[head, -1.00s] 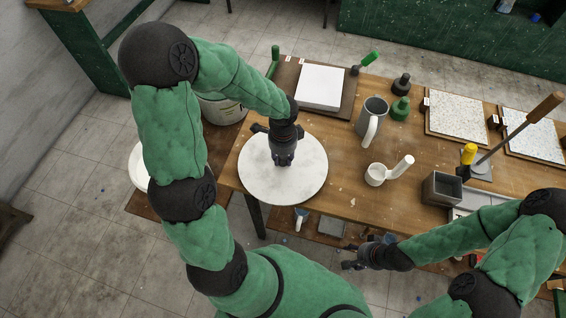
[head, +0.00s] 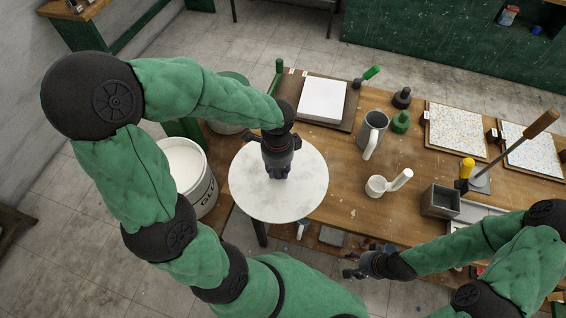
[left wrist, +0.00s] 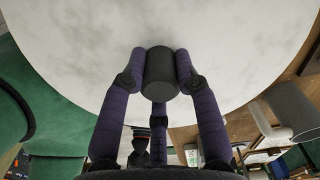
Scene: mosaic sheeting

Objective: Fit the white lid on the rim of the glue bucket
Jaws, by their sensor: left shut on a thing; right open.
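The white lid (head: 250,190) is a large round pale disc with a dark cylindrical knob (left wrist: 160,80). My left gripper (head: 278,176) is shut on the knob; its fingers flank the knob in the left wrist view. The lid appears held level above the table's left end, overhanging its edge. The glue bucket (head: 205,193) is white with dark lettering and stands left of the lid, apart from it. Its round opening shows pale contents, and my left arm hides part of its left side. My right gripper (head: 350,272) is open and empty at the table's near side.
The wooden table (head: 340,205) carries a white slab (head: 322,99), a grey jug (head: 371,130), a white cup with a handle (head: 380,186), a grey box (head: 440,201) and speckled panels (head: 456,130). Another container behind my left arm is mostly hidden.

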